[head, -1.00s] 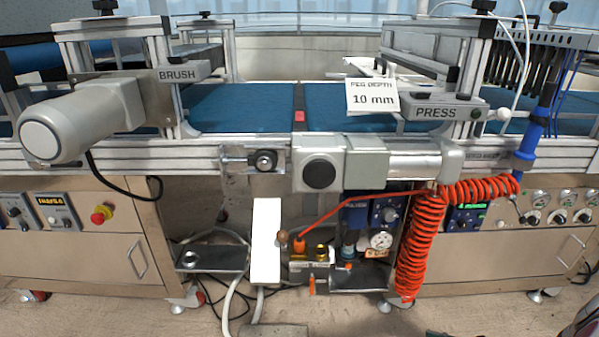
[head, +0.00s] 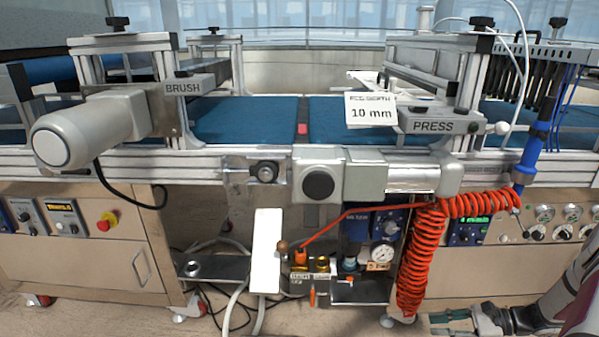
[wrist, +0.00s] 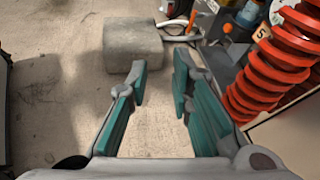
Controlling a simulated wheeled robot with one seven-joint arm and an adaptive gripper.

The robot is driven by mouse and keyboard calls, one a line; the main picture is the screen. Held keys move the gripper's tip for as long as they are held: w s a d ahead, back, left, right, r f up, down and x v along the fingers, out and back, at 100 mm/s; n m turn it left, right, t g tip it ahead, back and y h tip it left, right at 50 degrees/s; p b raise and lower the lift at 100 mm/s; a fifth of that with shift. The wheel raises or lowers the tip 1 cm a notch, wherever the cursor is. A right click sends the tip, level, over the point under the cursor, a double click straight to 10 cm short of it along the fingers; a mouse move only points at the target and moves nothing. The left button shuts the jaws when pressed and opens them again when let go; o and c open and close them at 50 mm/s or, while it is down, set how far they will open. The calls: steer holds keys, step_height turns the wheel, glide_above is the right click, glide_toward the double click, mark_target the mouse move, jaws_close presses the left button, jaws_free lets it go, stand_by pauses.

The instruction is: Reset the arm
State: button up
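My gripper (wrist: 160,82) is open and empty in the wrist view, its two teal-padded fingers apart over bare floor. In the head view my gripper (head: 436,324) shows at the lower right edge, low in front of the machine, with my arm coming in from the right. A grey block (wrist: 132,46) lies on the floor beyond the fingertips. A red coiled hose (wrist: 285,75) hangs close to the right of the fingers; it also shows in the head view (head: 412,265).
The tray seeder's blue belt (head: 245,118) runs across the back between the BRUSH and PRESS frames. A 10 mm card (head: 371,110) stands near the press. A white panel (head: 267,250) and a valve unit (head: 312,270) sit below the rail. Open floor lies in front.

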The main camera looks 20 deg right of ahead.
steer(key=w+a+r+n+g+h, duration=0.1)
steer(key=a+r+n+g, duration=0.35)
steer(key=a+r, duration=0.6)
steer(key=w+a+r+n+g+h, duration=0.1)
steer(key=a+r+n+g+h, duration=0.3)
steer(key=r, duration=1.1)
steer(key=s+a+r+n+h, duration=0.1)
steer(key=s+a+r+n, duration=0.5)
steer(key=a+r, duration=0.3)
steer(key=s+a+r+n+t+h, duration=0.1)
steer(key=s+a+r+n+h, duration=0.2)
steer(key=s, duration=0.7)
steer(key=s+a+n+t+h, duration=0.1)
steer(key=s+a+n+h, duration=0.3)
steer(key=s, duration=0.6)
step_height(320, 180, up, 38)
steer(key=t+y+p, duration=0.1)
steer(key=t+p, duration=0.2)
steer(key=p, duration=3.3)
steer(key=shift+d+n, duration=0.25)
steer(key=shift+n, duration=0.2)
steer(key=shift+t, duration=0.25)
